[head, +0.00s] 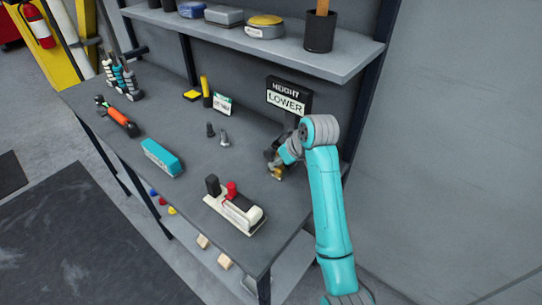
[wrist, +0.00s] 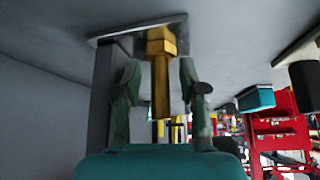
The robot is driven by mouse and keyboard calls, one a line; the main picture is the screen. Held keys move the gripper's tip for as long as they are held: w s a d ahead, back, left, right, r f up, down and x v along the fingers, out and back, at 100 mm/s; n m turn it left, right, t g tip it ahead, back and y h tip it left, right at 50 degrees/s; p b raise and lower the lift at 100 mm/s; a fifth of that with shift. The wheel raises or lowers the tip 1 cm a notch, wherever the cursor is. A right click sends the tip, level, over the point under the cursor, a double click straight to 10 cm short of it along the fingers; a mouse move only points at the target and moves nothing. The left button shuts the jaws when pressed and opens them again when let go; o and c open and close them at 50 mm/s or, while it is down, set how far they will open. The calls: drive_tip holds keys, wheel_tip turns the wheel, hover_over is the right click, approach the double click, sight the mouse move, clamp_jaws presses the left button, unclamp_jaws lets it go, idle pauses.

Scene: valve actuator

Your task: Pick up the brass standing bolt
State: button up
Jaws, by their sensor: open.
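The brass standing bolt (wrist: 162,75) is between the two fingers of my gripper (wrist: 158,88) in the wrist view. Its wider hex head is at the tabletop side and its shank points toward my palm. In the head view only a small gold part of the bolt (head: 278,175) shows below my gripper (head: 273,163), which hides the rest. My gripper is open, with a finger on each side of the bolt. Narrow gaps seem to show between the fingers and the shank.
A HEIGHT LOWER sign (head: 289,97) stands close behind my gripper. Two grey bolts (head: 224,139) stand to the left. A red-and-black device on a pale base (head: 234,208) sits in front. A teal box (head: 161,157) lies farther left. A shelf (head: 310,60) overhangs the back.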

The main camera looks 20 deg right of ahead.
clamp_jaws()
drive_tip(key=shift+f, duration=0.1)
drive_tip(key=shift+a+r, duration=0.1)
drive_tip(key=shift+r, duration=0.1)
idle(0.4)
